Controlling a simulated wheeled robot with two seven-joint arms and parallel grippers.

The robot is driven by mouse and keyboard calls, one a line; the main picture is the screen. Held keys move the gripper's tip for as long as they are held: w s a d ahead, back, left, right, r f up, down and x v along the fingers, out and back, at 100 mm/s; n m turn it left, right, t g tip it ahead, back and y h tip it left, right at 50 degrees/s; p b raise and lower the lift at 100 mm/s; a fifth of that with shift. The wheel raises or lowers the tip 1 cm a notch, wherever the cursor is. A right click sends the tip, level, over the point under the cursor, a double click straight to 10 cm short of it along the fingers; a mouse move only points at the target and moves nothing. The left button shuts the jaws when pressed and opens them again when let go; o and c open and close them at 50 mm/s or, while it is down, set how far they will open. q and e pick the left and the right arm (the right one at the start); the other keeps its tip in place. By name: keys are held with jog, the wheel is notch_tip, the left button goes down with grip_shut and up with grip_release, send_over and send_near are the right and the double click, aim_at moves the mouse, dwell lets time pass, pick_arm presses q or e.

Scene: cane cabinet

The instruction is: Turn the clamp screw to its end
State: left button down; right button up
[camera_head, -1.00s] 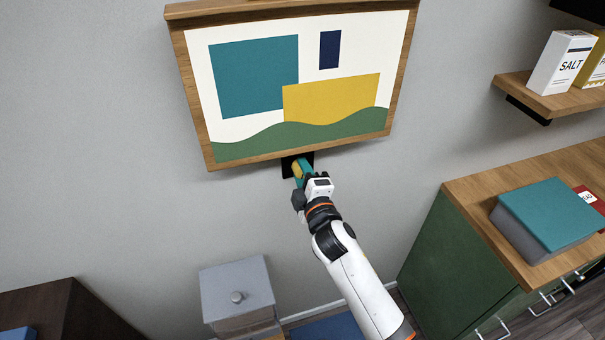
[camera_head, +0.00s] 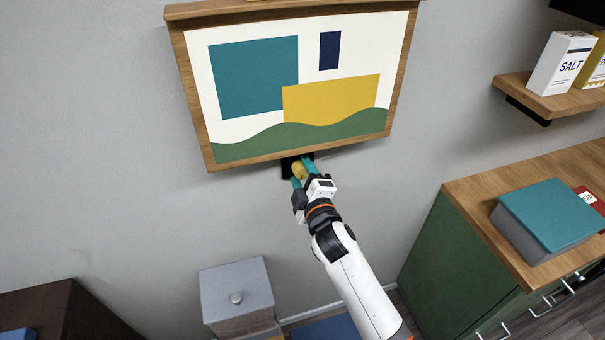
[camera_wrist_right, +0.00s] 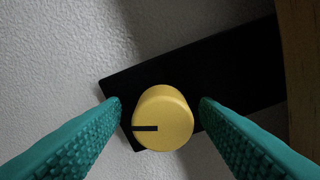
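The clamp screw shows as a round yellow knob (camera_wrist_right: 163,117) with a dark line on its face, in the right wrist view. The line points left. The knob sits on a black plate (camera_wrist_right: 220,75) against the wall, below the framed picture. In the head view the knob (camera_head: 298,171) is small and partly hidden by my gripper. My right gripper (camera_wrist_right: 160,112) is open, with one teal finger on each side of the knob and gaps between. It also shows in the head view (camera_head: 302,172). My left gripper is not in view.
The wooden-framed picture (camera_head: 297,159) hangs just above the knob. A grey lidded box (camera_head: 236,290) stands low at the left. The wall around the knob is clear.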

jog(key=b+v, duration=0.2)
jog(key=v, duration=1)
jog(key=shift+r, duration=0.1)
jog(key=s+d+f+m+g+h, duration=0.1)
jog(key=s+d+f+m+g, duration=0.15)
jog(key=f, duration=0.95)
jog(key=s+d+f+m+g+h, duration=0.1)
jog(key=s+d+f+m+g, duration=0.15)
jog(key=f, duration=0.95)
jog(key=s+d+f+m+g+h, duration=0.1)
jog(key=s+d+f+m+g, duration=0.15)
jog(key=f, duration=0.95)
jog(key=s+d+f+m+g+h, duration=0.2)
jog(key=s+d+f+m+g, duration=0.3)
jog(key=s+f, duration=0.8)
jog(key=s+d+f+g, duration=0.1)
jog(key=s+d+f, duration=0.1)
jog(key=s, duration=0.5)
jog(key=s+d+f+m+g, duration=0.1)
jog(key=s+d+f, duration=0.2)
jog(key=s, duration=0.4)
jog(key=s+d+f+m+g, duration=0.1)
jog(key=s+d+f, duration=0.1)
jog(key=s, duration=0.5)
jog(key=shift+s+d+f+g+h, duration=0.25)
jog(key=shift+s+f+g+h, duration=0.1)
jog(key=shift+f, duration=0.35)
